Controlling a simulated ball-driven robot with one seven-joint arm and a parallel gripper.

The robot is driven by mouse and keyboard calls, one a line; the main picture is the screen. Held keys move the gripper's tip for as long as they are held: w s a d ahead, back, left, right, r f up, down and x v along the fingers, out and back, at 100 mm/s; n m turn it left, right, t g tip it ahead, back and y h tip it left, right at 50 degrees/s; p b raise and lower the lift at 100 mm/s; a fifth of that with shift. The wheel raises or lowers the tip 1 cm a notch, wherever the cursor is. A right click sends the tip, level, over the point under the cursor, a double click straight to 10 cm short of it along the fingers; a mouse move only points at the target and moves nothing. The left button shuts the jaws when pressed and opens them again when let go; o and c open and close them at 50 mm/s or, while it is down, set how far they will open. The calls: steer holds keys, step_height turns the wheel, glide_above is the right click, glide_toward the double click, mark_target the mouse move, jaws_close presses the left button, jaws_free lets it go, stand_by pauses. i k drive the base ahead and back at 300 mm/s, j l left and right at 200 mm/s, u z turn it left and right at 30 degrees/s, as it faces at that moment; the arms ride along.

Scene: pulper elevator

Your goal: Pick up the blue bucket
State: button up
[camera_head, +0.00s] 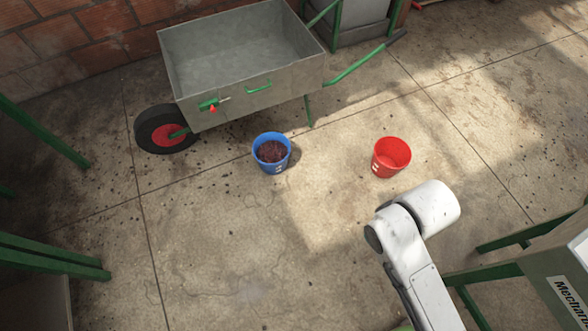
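The blue bucket (272,167) stands upright on the concrete floor, just in front of the wheelbarrow, left of the middle of the view. It holds dark reddish-brown contents up to near its rim, and a small white marking shows on its side. My white arm reaches up from the bottom right of the view, and its visible part ends to the right of and below the blue bucket, well apart from it. My gripper does not show in this view.
A red bucket (391,158) stands to the right, near my arm. A grey wheelbarrow (250,95) with a black wheel stands behind the blue bucket. Green metal legs (50,257) stand at left; a labelled grey-green machine (560,262) stands at right. The floor's front middle is clear.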

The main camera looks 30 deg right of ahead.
mark_target(271, 149)
steer(key=k+z, duration=0.15)
steer(key=k, duration=0.25)
steer(key=i+j, duration=1)
steer(key=i, duration=0.2)
steer(key=i+j+z, duration=0.15)
steer(key=i+j, duration=0.85)
steer(key=i, duration=0.15)
